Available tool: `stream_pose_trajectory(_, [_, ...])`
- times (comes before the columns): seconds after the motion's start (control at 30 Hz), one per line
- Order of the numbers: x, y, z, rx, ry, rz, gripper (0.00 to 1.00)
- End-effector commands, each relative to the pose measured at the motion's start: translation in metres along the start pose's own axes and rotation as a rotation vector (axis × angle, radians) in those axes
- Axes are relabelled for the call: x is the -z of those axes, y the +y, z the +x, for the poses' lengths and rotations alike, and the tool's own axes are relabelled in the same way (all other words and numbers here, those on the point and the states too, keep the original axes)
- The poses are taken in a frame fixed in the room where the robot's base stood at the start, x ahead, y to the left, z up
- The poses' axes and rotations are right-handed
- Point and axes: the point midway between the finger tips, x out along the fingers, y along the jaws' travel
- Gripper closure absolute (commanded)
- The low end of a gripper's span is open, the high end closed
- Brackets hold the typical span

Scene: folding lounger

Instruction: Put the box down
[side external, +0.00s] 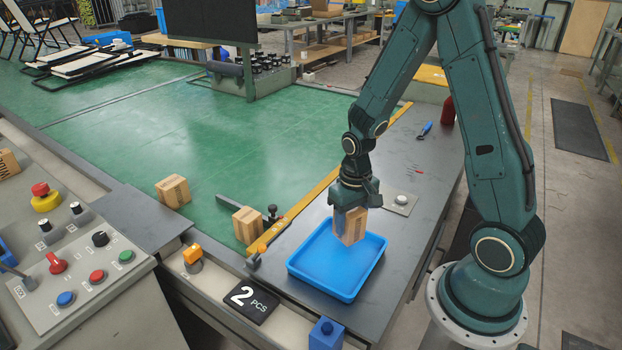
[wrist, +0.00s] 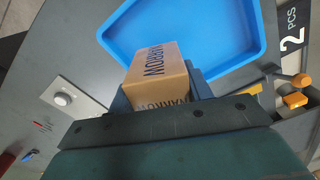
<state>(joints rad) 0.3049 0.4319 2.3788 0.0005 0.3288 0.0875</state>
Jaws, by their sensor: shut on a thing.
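A brown cardboard box (side external: 350,226) is held in my gripper (side external: 354,205), which is shut on it. In the side external view the box hangs over the back part of a shallow blue tray (side external: 311,280); I cannot tell whether its bottom touches the tray. The wrist view shows the box (wrist: 158,75) with dark "ARROW" lettering, between the jaws (wrist: 162,92), overlapping the near rim of the tray (wrist: 190,68). The part of the tray that shows is empty.
Two more brown boxes stand on the green surface, one at the left (side external: 173,191) and one by the yellow edge strip (side external: 247,225). A black "2 PCS" sign (side external: 249,300) lies left of the tray. A grey plate with a white button (side external: 401,200) sits right of my gripper.

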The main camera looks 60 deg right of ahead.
Motion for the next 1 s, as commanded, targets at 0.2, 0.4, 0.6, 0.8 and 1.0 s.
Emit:
stream_pose_trajectory(0.2, [-0.001, 0.0, 0.013, 0.0, -0.003, 0.0, 0.77])
stream_pose_trajectory(0.4, [-0.001, 0.0, 0.031, 0.0, -0.003, 0.0, 0.77])
stream_pose_trajectory(0.6, [0.0, 0.0, 0.037, 0.0, 0.0, 0.0, 0.77])
stream_pose_trajectory(0.8, [0.0, 0.0, 0.037, 0.0, 0.0, 0.0, 0.77])
stream_pose_trajectory(1.0, [0.0, 0.0, 0.041, 0.0, -0.001, 0.0, 0.77])
